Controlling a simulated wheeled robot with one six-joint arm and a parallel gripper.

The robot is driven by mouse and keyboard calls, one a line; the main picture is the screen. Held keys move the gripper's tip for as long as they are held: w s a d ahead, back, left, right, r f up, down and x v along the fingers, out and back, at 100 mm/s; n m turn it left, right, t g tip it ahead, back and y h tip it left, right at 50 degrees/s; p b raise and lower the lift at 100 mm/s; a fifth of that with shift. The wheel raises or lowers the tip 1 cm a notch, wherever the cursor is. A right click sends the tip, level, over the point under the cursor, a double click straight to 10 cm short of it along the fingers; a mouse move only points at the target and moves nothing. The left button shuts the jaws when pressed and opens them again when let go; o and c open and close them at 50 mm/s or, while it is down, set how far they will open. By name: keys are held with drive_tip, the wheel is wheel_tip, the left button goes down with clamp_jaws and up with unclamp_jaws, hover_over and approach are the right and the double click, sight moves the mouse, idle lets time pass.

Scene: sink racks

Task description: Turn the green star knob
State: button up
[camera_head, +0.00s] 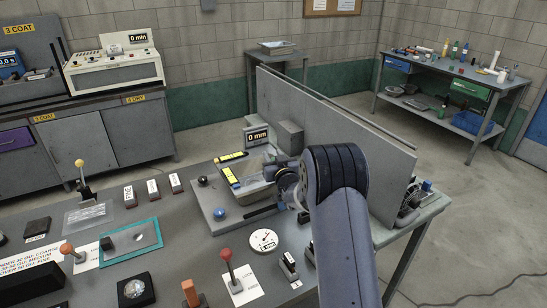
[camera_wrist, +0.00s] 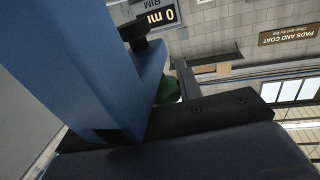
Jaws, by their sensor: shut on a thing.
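The green star knob (camera_wrist: 168,89) shows as a small green patch in the wrist view, mostly hidden by my gripper's blue and dark parts. My gripper (camera_wrist: 158,82) is shut on it. In the head view my gripper (camera_head: 272,172) is low over the grey device at the table's back edge, beside the upright grey panel. I cannot make out the knob there, as my gripper and arm cover that spot. The knob's angle cannot be told.
The device carries a "0 min" display (camera_head: 257,136), a blue ball knob (camera_head: 220,213) and a black ball knob (camera_head: 202,181). A tall grey panel (camera_head: 340,140) stands close behind my arm. A round dial (camera_head: 264,240) and an orange-topped lever (camera_head: 226,255) stand in front.

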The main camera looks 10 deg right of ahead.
drive_tip(key=c, duration=0.4)
drive_tip(key=shift+n+y+b, duration=0.4)
drive_tip(key=shift+y, duration=0.2)
drive_tip(key=shift+s+a+n+g+y+p, duration=0.15)
drive_tip(key=shift+a+n+g+y, duration=0.1)
drive_tip(key=shift+n+g+y, duration=1.4)
drive_tip(key=shift+s+a+n+g+y+p, duration=0.2)
drive_tip(key=shift+n+g+y, duration=0.95)
drive_tip(key=shift+y, duration=0.95)
drive_tip(key=shift+s+a+n+g+y+p, duration=0.15)
drive_tip(key=shift+a+n+g+y, duration=0.1)
drive_tip(key=shift+n+g+y, duration=1.2)
drive_tip(key=shift+n+t+y, duration=0.25)
drive_tip(key=shift+y, duration=0.15)
drive_tip(key=o, duration=1)
